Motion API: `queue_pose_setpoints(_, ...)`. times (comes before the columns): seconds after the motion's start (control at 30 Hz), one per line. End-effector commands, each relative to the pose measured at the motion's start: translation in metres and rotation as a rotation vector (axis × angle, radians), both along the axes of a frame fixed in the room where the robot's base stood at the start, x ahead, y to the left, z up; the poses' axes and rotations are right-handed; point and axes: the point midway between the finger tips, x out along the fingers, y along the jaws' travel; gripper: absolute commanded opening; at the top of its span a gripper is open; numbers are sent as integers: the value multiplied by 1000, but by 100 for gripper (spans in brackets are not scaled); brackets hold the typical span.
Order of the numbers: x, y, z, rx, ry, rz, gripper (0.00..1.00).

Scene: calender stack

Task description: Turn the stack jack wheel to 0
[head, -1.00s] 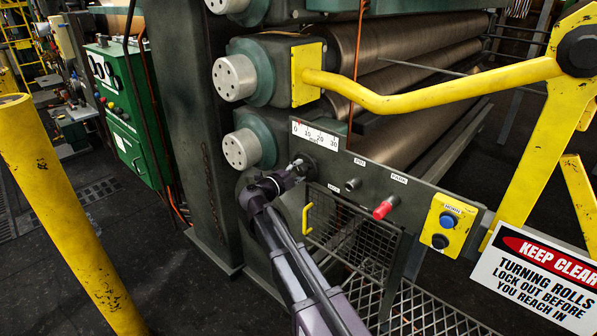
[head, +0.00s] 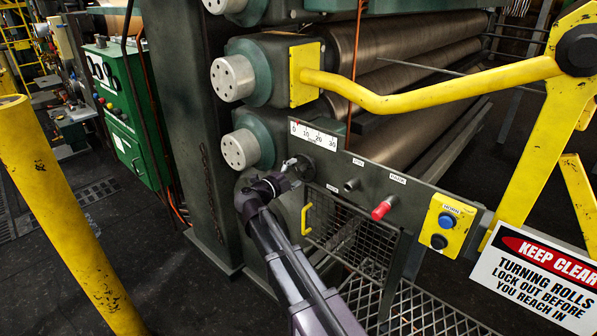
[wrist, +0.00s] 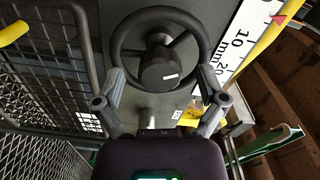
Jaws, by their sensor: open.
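The stack jack wheel is a small black handwheel with a dark hub on the machine's grey panel. It shows in the head view (head: 304,168) and large in the wrist view (wrist: 160,15). My gripper (wrist: 162,82) is open, with one finger at each side of the wheel's lower rim; contact cannot be told. In the head view my gripper (head: 291,173) is just left of the wheel and partly hides it. A white millimetre scale (head: 316,136) lies above the wheel. It also shows in the wrist view (wrist: 236,52), with a red pointer (wrist: 278,18) near its 0 end.
To the wheel's right are a dark knob (head: 351,185), a red knob (head: 382,209) and a yellow button box (head: 446,224). A mesh guard (head: 345,240) with a yellow handle (head: 307,219) is below. A yellow bar (head: 430,95) crosses above; a yellow post (head: 62,215) stands left.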

Motion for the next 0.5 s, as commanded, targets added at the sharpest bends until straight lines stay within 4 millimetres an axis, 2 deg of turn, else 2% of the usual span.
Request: queue_pose_setpoints(0.5, -61, 47, 0, -1, -1, 3, 91)
